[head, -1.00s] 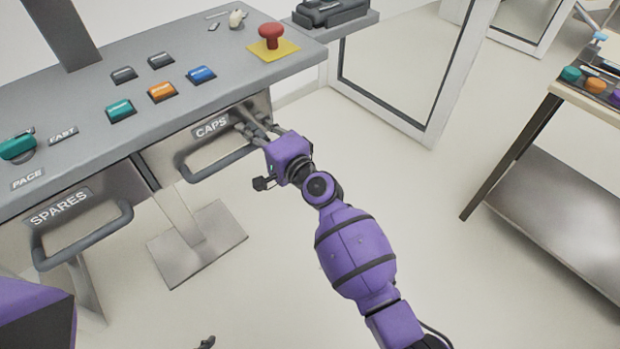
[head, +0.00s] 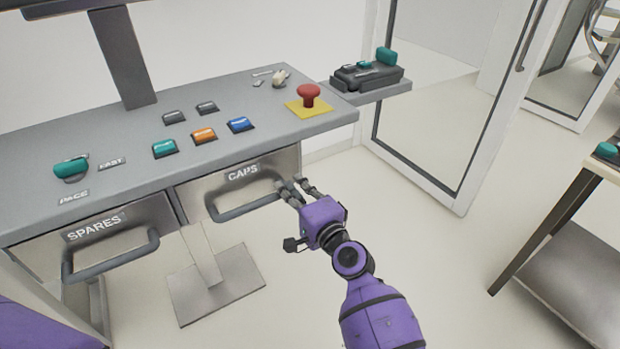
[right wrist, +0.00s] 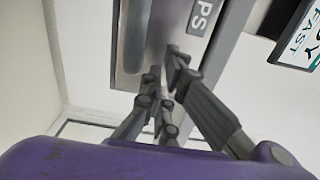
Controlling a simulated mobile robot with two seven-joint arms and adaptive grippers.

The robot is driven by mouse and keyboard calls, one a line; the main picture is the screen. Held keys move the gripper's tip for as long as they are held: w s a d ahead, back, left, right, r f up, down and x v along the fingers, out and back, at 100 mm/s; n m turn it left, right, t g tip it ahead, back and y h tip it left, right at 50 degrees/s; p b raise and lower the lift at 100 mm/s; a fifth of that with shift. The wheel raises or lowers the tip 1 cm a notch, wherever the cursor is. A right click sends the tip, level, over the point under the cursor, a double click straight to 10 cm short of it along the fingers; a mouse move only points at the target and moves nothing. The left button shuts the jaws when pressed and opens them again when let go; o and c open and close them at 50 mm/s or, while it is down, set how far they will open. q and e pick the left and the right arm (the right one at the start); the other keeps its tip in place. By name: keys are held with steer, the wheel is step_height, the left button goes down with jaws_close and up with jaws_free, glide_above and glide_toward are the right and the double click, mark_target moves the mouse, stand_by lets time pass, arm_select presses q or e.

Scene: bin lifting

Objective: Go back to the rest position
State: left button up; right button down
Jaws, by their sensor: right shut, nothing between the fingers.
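My right gripper (head: 297,188) is shut and empty, in front of the right end of the CAPS drawer (head: 190,196) and its handle (head: 245,208). Its purple arm comes up from the bottom right. In the right wrist view the shut fingers (right wrist: 168,75) show close to the drawer front (right wrist: 160,45); I cannot tell whether they touch it. The CAPS drawer looks closed or nearly so. My left gripper is not in view; only a purple part of my body shows at the lower left.
The SPARES drawer (head: 45,254) with its handle (head: 110,262) is at the left under the grey console (head: 120,120). Buttons and a red emergency knob (head: 308,95) are on top. A side table (head: 570,200) stands at the right. The floor between is clear.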

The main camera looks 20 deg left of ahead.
steer(key=s+d+f+n+h+p, duration=0.25)
steer(key=s+d+f, duration=0.2)
steer(key=d, duration=0.45)
steer(key=s+d+f+n+t+h+p, duration=0.1)
steer(key=s+d+f+n+h, duration=0.3)
steer(key=d, duration=0.6)
steer(key=s+d+f+n+h+p, duration=0.1)
steer(key=s+d+f+h, duration=0.1)
steer(key=s+d+f, duration=0.5)
arm_select(q)
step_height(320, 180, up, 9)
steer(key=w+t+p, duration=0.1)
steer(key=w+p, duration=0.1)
steer(key=p, duration=0.2)
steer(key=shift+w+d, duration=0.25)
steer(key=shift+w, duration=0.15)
arm_select(e)
steer(key=s+d+f+g+h, duration=0.1)
steer(key=s+d+h, duration=0.1)
steer(key=s+d, duration=0.7)
steer(key=s+d+f+g+h, duration=0.2)
steer(key=s+d, duration=0.7)
steer(key=s, duration=0.7)
steer(key=shift+f+h, duration=0.2)
steer(key=shift+h, duration=0.45)
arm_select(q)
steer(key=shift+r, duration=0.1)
arm_select(e)
steer(key=shift+w+n, duration=0.1)
steer(key=shift+n, duration=0.15)
